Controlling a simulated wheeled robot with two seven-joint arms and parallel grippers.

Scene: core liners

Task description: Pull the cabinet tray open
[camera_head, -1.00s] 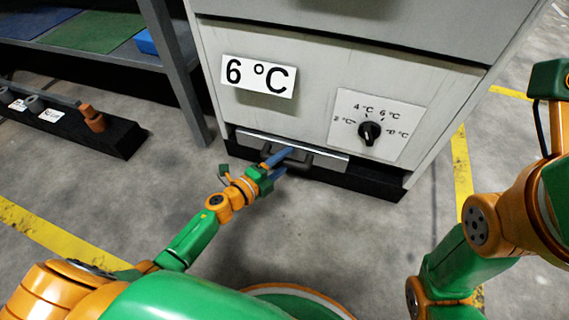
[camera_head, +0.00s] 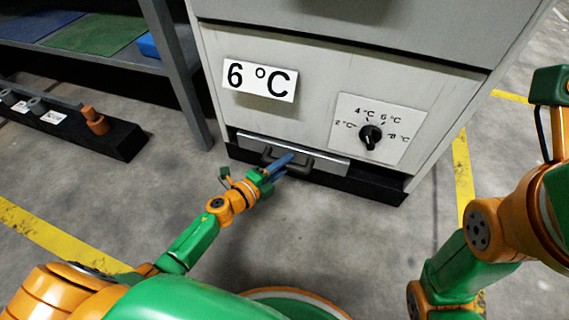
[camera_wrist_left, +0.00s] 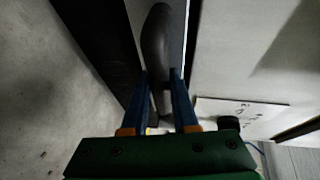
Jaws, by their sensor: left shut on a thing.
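The cabinet (camera_head: 315,115) is light grey, with a "6 °C" label and a dial on its front. The cabinet tray (camera_head: 330,167) is a low strip at the bottom of the front, with a dark bar handle (camera_head: 300,169). My left gripper (camera_head: 284,162) is at the handle, and its blue fingers are closed on it. In the left wrist view the handle (camera_wrist_left: 156,40) runs between the two blue fingers (camera_wrist_left: 165,90). The fingers hide part of the handle. My right arm shows at the right edge, but its gripper is out of view.
A dial plate (camera_head: 377,132) is on the cabinet front at right. A shelf (camera_head: 90,50) and a low black rack (camera_head: 75,130) with brown and grey cylinders stand at left. The concrete floor in front of the cabinet is clear, with yellow lines.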

